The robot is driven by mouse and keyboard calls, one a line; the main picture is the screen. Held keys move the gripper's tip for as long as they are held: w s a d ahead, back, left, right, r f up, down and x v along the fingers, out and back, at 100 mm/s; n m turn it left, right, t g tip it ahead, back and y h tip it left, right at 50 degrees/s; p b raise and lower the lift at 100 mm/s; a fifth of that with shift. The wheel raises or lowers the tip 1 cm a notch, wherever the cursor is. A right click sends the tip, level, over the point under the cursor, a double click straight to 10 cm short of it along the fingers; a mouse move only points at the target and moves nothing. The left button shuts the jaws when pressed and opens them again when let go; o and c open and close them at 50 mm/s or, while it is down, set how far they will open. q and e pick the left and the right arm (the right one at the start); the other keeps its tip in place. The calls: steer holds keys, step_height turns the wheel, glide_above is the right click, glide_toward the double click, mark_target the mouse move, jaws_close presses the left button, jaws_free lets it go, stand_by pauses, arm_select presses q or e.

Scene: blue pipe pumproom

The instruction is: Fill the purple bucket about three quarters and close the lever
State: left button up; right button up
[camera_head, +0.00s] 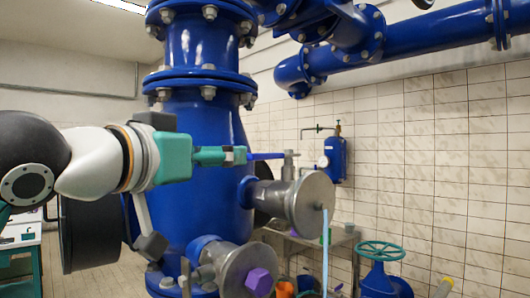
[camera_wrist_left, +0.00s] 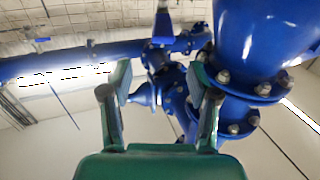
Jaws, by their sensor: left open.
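A blue-violet lever (camera_head: 266,156) sticks out to the left from the small valve (camera_head: 288,168) behind a round grey flange (camera_head: 315,201). A thin light-blue stream (camera_head: 325,250) runs down below this flange. My left gripper (camera_head: 240,155) is at the lever's free end; I cannot tell whether it touches. In the left wrist view my left gripper (camera_wrist_left: 160,85) is open, its fingers apart, with a blue bar-like part (camera_wrist_left: 163,27) beyond them, possibly the lever. No purple bucket can be made out; the stream's lower end is cut off. My right gripper is out of view.
A large blue vertical pipe (camera_head: 200,120) stands behind my left arm. A lower flange with a purple hexagonal plug (camera_head: 258,282) juts out below the lever. An orange container (camera_head: 285,290) shows at the bottom edge. A teal handwheel (camera_head: 380,250) stands at right.

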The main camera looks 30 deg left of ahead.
mark_target(261, 154)
arm_select(q)
steer(key=w+p, duration=0.4)
steer(key=w, duration=1)
steer(key=shift+w+a+p, duration=0.15)
steer(key=shift+a+p, duration=0.05)
steer(key=shift+p, duration=0.1)
jaws_close()
